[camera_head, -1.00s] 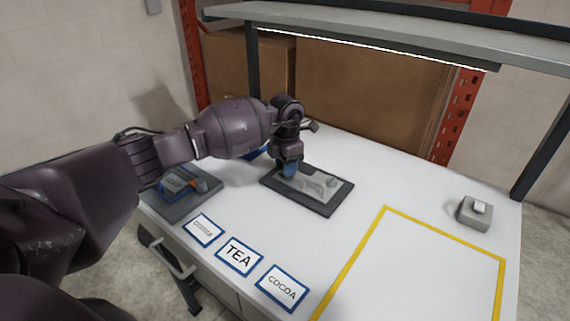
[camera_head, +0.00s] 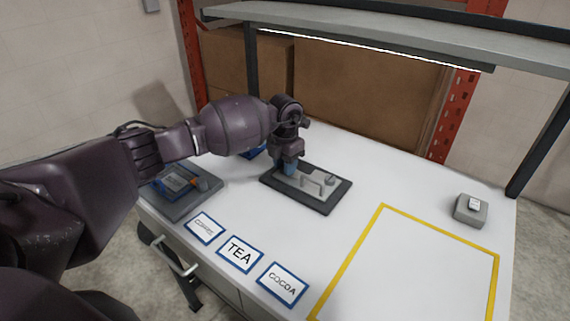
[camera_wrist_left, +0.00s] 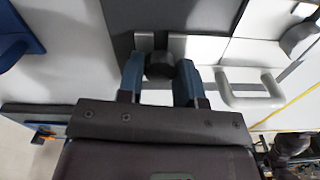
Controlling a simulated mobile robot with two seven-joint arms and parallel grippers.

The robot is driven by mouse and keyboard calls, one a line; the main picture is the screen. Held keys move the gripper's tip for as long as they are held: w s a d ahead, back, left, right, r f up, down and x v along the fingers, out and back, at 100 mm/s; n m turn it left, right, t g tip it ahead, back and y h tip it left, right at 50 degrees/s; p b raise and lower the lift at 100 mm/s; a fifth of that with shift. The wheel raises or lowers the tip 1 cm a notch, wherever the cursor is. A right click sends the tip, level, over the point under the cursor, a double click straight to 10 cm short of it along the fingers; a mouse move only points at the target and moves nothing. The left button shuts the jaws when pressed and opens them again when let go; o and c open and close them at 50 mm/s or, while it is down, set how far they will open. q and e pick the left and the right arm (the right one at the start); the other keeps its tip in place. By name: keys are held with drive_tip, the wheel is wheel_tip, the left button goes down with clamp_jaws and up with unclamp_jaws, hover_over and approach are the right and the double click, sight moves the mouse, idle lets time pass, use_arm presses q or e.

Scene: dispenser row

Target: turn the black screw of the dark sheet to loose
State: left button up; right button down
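The dark sheet (camera_head: 302,200) lies flat on the white table and bears a light grey plate with a small handle (camera_head: 312,183) and a grey knob (camera_head: 330,179). My left gripper (camera_head: 289,170) points down over the left part of the plate and hides the black screw in the head view. In the left wrist view the black screw (camera_wrist_left: 159,66) sits between the two blue fingers of my left gripper (camera_wrist_left: 160,76), which appear to touch it on both sides. The handle (camera_wrist_left: 250,95) stands just right of the fingers there. My right gripper is in neither view.
A second dark board (camera_head: 196,205) with a blue part and an orange piece lies to the left. COFFEE, TEA (camera_head: 240,253) and COCOA cards lie along the front. A yellow outline (camera_head: 345,265) and a grey box (camera_head: 470,209) are at right. A shelf (camera_head: 400,30) overhangs the back.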

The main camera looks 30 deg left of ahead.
use_arm(q)
drive_tip(key=o, duration=0.4)
wheel_tip(320, 180, up, 11)
drive_tip(key=shift+f, duration=0.1)
idle(0.5)
